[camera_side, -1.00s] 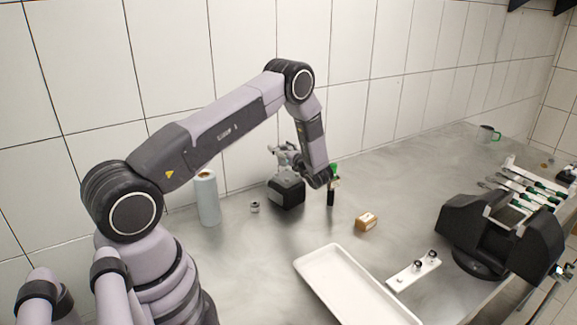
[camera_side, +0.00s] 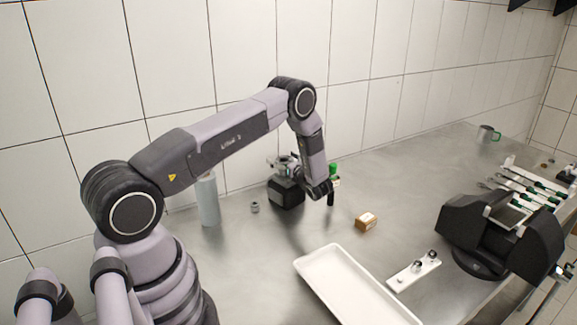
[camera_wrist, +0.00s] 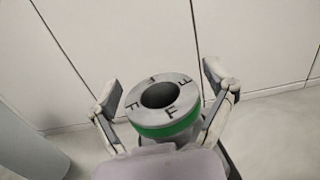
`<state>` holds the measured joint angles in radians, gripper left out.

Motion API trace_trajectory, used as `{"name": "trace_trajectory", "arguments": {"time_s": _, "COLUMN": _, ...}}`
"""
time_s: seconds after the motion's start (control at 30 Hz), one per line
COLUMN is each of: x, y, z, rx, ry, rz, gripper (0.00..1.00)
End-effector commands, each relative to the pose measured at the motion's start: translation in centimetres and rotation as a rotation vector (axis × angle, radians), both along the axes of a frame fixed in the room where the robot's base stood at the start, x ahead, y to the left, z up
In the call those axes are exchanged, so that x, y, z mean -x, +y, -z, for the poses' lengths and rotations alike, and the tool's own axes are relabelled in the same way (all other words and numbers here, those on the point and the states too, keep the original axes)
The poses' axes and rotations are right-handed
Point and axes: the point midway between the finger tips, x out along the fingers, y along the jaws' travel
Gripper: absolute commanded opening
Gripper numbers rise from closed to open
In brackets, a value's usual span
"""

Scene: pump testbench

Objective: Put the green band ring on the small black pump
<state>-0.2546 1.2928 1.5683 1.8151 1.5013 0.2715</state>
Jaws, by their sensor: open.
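The green band ring (camera_wrist: 165,126) is a grey ring with a dark centre hole, letters on its top face and a green band round its side. In the wrist view it is between the two spread fingers of my gripper (camera_wrist: 161,80). The fingers are open, with some space at the left; contact at the right is unclear. In the side view my gripper (camera_side: 283,163) is low over the small black pump (camera_side: 287,192), by the tiled wall. The ring is too small there to make out clearly. What it rests on is hidden in the wrist view.
A blue-white roll (camera_side: 208,200) and a small grey part (camera_side: 255,207) are left of the pump. A green-capped bottle (camera_side: 332,185) and a small cardboard box (camera_side: 367,221) are to the right. A white tray (camera_side: 312,267) lies in front. A black machine (camera_side: 460,222) stands farther right.

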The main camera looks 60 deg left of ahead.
Motion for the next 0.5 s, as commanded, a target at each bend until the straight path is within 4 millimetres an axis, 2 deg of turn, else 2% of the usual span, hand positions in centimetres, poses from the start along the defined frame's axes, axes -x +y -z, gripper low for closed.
{"name": "trace_trajectory", "arguments": {"time_s": 0.27, "x": -0.1, "y": -0.2, "z": -0.3, "rx": 0.000, "ry": 0.000, "rz": 0.001, "gripper": 0.83}}
{"name": "trace_trajectory", "arguments": {"time_s": 0.37, "x": -0.1, "y": -1.6, "z": -0.3, "rx": 0.000, "ry": 0.001, "rz": 0.003, "gripper": 0.83}}
{"name": "trace_trajectory", "arguments": {"time_s": 0.5, "x": -0.1, "y": -4.7, "z": -0.3, "rx": 0.000, "ry": 0.001, "rz": 0.005, "gripper": 0.83}}
